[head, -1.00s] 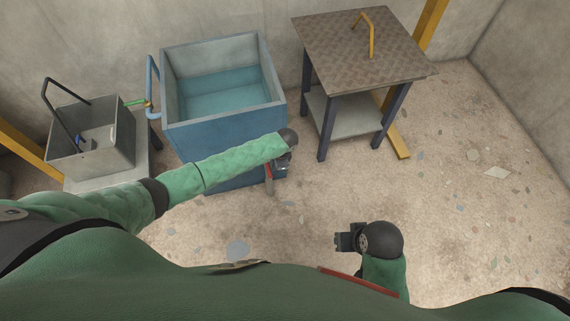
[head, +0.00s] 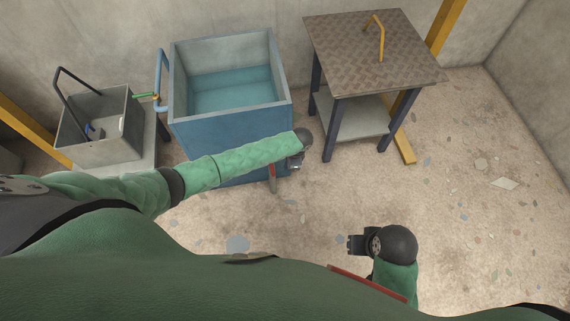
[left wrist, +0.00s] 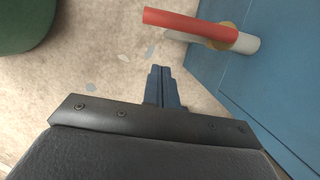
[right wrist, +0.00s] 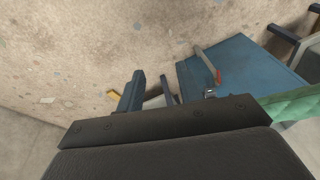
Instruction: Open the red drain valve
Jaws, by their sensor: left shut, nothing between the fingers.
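The red drain valve lever (left wrist: 190,24) shows at the top of the left wrist view, on a brass body and a pale pipe by the blue tank's wall. The lever runs nearly parallel to the pipe there. In the head view the valve (head: 272,179) is partly hidden beneath my left arm. My left gripper (head: 296,163) is just right of the valve, shut and empty. Its fingertips (left wrist: 160,70) are apart from the lever in the left wrist view. My right gripper (head: 354,244) is open and empty over the floor. The lever also shows in the right wrist view (right wrist: 219,77).
The blue tank (head: 232,141) stands behind my left arm. A table (head: 350,50) with dark legs and a yellow bent handle stands to its right. A grey bin (head: 99,150) is at the left. The floor at the right is clear.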

